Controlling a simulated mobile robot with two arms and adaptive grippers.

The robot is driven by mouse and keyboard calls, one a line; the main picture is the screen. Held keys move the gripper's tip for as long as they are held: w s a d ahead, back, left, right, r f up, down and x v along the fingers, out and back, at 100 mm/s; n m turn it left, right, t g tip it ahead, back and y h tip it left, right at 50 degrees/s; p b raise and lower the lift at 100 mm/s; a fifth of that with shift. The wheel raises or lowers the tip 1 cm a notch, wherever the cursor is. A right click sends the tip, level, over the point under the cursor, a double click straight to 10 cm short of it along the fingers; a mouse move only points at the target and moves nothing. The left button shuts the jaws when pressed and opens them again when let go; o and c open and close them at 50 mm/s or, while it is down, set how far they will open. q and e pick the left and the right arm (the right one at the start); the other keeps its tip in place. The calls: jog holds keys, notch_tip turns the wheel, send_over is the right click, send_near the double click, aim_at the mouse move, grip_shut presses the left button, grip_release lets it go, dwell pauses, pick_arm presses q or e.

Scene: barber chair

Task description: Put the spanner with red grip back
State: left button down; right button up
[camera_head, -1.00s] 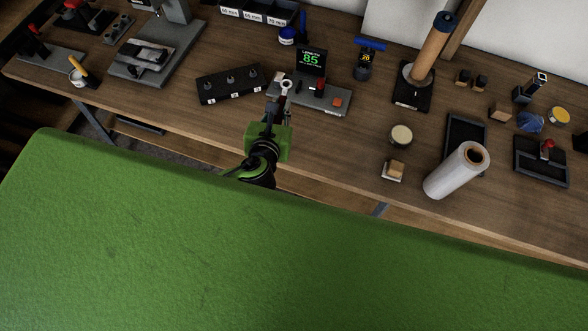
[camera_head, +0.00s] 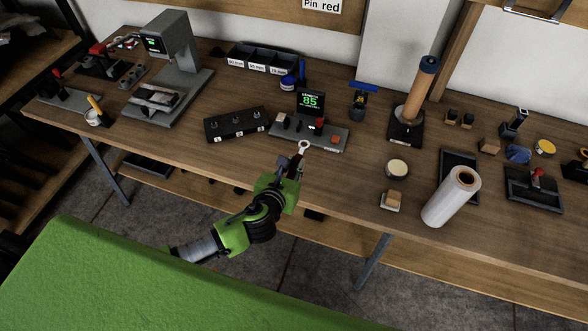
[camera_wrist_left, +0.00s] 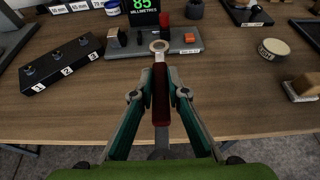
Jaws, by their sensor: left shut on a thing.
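The spanner with red grip (camera_wrist_left: 160,93) is in my left gripper (camera_wrist_left: 160,98), seen in the left wrist view. The gripper is shut on its red handle. The spanner's pale ring end points away from me, toward the bench. In the head view, the left gripper (camera_head: 290,168) is at the bench's front edge, with the spanner's ring end (camera_head: 304,146) in front of the grey measuring fixture (camera_head: 332,138). The fixture's screen (camera_head: 310,101) reads 85 millimetres. My right gripper is not in view.
A black block with numbered slots (camera_head: 236,124) lies left of the fixture. Three labelled bins (camera_head: 262,59) stand behind. A round tin (camera_head: 397,168), a small wood block (camera_head: 391,199) and a white roll (camera_head: 451,197) are to the right. The green surface (camera_head: 150,285) is nearest me.

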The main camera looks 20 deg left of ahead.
aim_at(294, 165)
pick_arm(q)
jog(key=w+f, duration=0.1)
jog(key=f, duration=0.1)
jog(key=w+a+f, duration=0.1)
jog(key=w+f, duration=0.1)
jog(key=shift+w+f+b, duration=0.15)
jog(key=shift+f+b, duration=0.25)
jog(key=shift+f, duration=1.4)
jog(key=shift+f, duration=0.15)
jog(key=c, duration=2)
grip_release()
